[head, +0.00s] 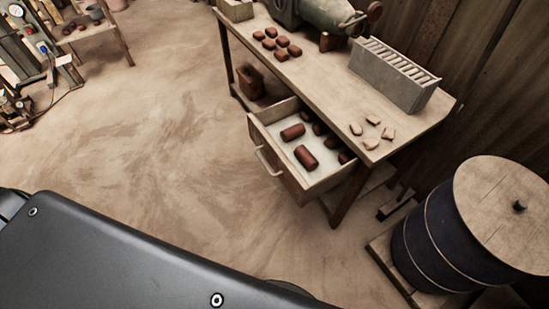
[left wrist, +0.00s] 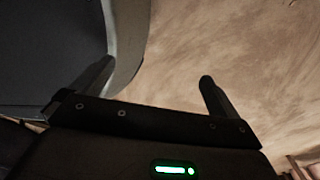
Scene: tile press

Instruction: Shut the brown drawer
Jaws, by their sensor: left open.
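The brown drawer (head: 292,187) is pulled out of the wooden workbench in the head view. Its front panel, with a pale bar handle (head: 267,161), faces left. Several dark red-brown clay rolls (head: 305,157) lie on its light floor. My left gripper (left wrist: 155,88) shows only in the left wrist view, where its two fingers are spread apart with nothing between them. Beyond the fingers are a dark grey rounded body and the bare floor. The drawer is not in the left wrist view. My right gripper is in neither view.
The workbench (head: 325,82) carries several brown pieces, a green machine (head: 335,14), a grey slotted rack (head: 393,75) and pale chips. A dark barrel (head: 435,240) stands on a low wooden base at lower right. The floor left of the drawer is clear.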

